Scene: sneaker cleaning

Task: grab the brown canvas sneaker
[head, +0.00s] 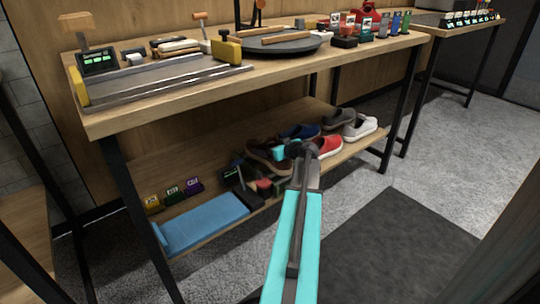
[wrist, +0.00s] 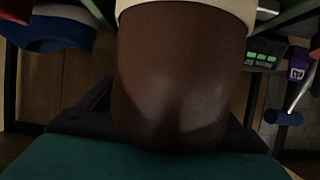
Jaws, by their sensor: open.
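The brown canvas sneaker (head: 262,154) sits on the lower shelf, left of the other shoes, partly hidden by my gripper (head: 287,150). In the wrist view the brown sneaker (wrist: 180,75) fills the middle, very close, with its cream sole edge at the top. My gripper (wrist: 190,14) is open, with dark finger parts at the upper left and upper right on either side of the shoe. I cannot tell whether they touch it.
Blue (head: 300,131), red (head: 326,146), grey (head: 338,118) and white (head: 360,127) shoes stand to the right on the shelf. A blue mat (head: 205,222) and small tagged blocks (head: 173,191) lie left. The tabletop (head: 270,80) overhangs the shelf.

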